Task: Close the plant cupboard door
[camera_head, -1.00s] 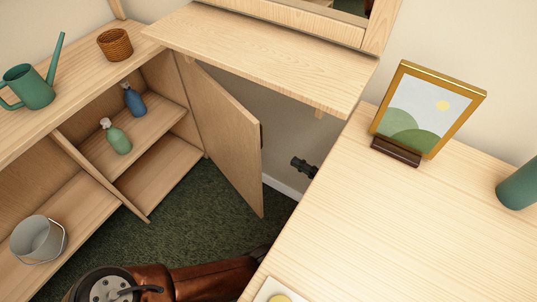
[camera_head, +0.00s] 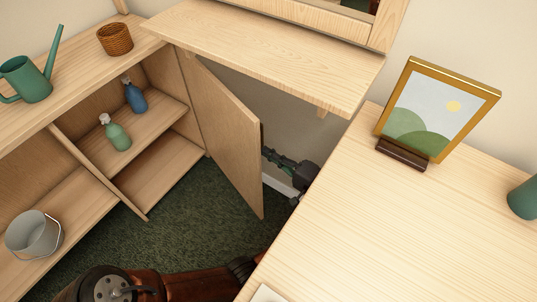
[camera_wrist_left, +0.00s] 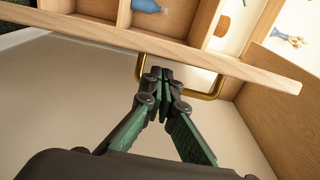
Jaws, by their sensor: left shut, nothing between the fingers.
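The plant cupboard's wooden door (camera_head: 222,130) stands open, swung out from the cupboard's right side. Its edge runs across the left wrist view (camera_wrist_left: 150,45), with a brass bar handle (camera_wrist_left: 212,94) on the face toward me. My left gripper (camera_head: 267,154) is on the outer side of the door, close to its free edge. In the left wrist view its fingertips (camera_wrist_left: 161,72) are together and empty, overlapping the space framed by the handle. I cannot tell whether they touch the handle or the door. My right gripper is not in view.
The open cupboard holds a blue bottle (camera_head: 135,98), a green bottle (camera_head: 116,134) and a grey bucket (camera_head: 34,234). A watering can (camera_head: 26,80) and basket (camera_head: 115,40) stand on top. A shelf (camera_head: 270,50) overhangs the door. A table (camera_head: 400,230) with a picture frame (camera_head: 435,112) is at right.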

